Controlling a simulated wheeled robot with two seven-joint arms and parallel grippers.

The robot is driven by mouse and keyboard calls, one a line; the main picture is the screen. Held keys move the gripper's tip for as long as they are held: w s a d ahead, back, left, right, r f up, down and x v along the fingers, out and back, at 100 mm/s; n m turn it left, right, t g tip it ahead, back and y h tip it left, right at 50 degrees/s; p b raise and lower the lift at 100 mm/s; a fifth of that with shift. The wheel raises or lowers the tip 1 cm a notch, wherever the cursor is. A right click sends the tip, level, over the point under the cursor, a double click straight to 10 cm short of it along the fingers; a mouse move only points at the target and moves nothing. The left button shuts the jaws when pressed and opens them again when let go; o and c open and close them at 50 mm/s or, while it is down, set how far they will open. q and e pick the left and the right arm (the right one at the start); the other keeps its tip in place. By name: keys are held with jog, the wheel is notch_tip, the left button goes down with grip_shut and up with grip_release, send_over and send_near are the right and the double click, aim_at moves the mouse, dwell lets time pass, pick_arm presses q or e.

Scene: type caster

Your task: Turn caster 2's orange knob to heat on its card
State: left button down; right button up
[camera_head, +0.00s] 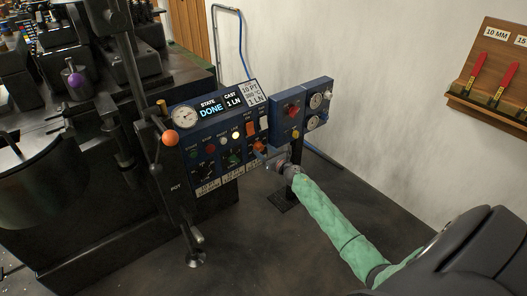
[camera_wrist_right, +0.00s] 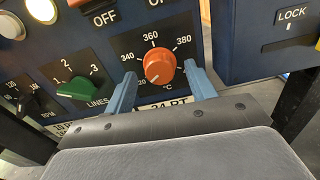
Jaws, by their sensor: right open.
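The orange knob (camera_wrist_right: 159,66) sits on a dark dial marked 340, 360, 380 and °C in the right wrist view. A pale mark shows on its lower left; its exact reading is unclear. My right gripper (camera_wrist_right: 161,70) is open, with one blue finger on each side of the knob; I cannot tell whether they touch it. In the head view the knob (camera_head: 259,146) is small on the blue panel, with my right gripper (camera_head: 269,154) at it. A white card (camera_head: 250,93) tops the panel, reading 10 PT, a °C value too small to be sure of, and 1 LN.
A green LINES knob (camera_wrist_right: 78,88) is left of the orange knob. A blue box (camera_head: 302,108) with a red button adjoins the panel on the right. An orange-ball lever (camera_head: 170,138) stands at its left. Open floor lies below the panel.

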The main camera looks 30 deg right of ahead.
jog(key=shift+w+a, duration=0.1)
jog(key=shift+w, duration=0.35)
jog(key=c, duration=1)
